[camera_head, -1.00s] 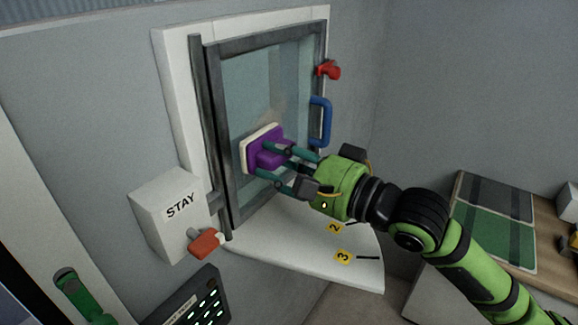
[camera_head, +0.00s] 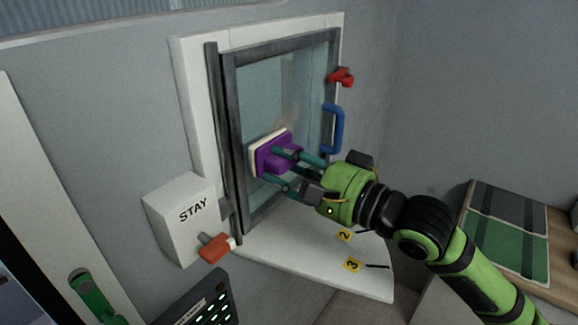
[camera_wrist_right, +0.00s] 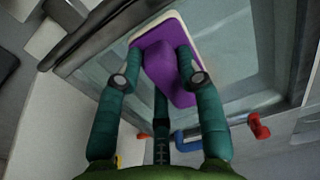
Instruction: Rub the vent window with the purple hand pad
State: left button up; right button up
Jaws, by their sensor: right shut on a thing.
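The vent window (camera_head: 262,92) is a glass pane in a dark grey frame on the wall; a smudgy brownish patch shows on the glass above the pad. The purple hand pad (camera_head: 266,161) has a white face turned to the glass, at the lower part of the pane. It looks against or very close to the glass; I cannot tell which. My right gripper (camera_head: 285,170) is shut on the pad's purple grip. In the right wrist view the pad (camera_wrist_right: 154,42) sits between the two teal fingers. My left gripper is not in view.
A white box marked STAY (camera_head: 180,222) with a red-orange lever (camera_head: 215,247) is left of the window. A blue handle (camera_head: 334,128) and red latch (camera_head: 341,77) are on its right. A white numbered plate (camera_head: 310,262) lies below. A keypad (camera_head: 205,305) is at the bottom.

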jog(key=shift+w+a+p, duration=0.3)
jog(key=shift+a, duration=0.1)
jog(key=shift+w, duration=0.1)
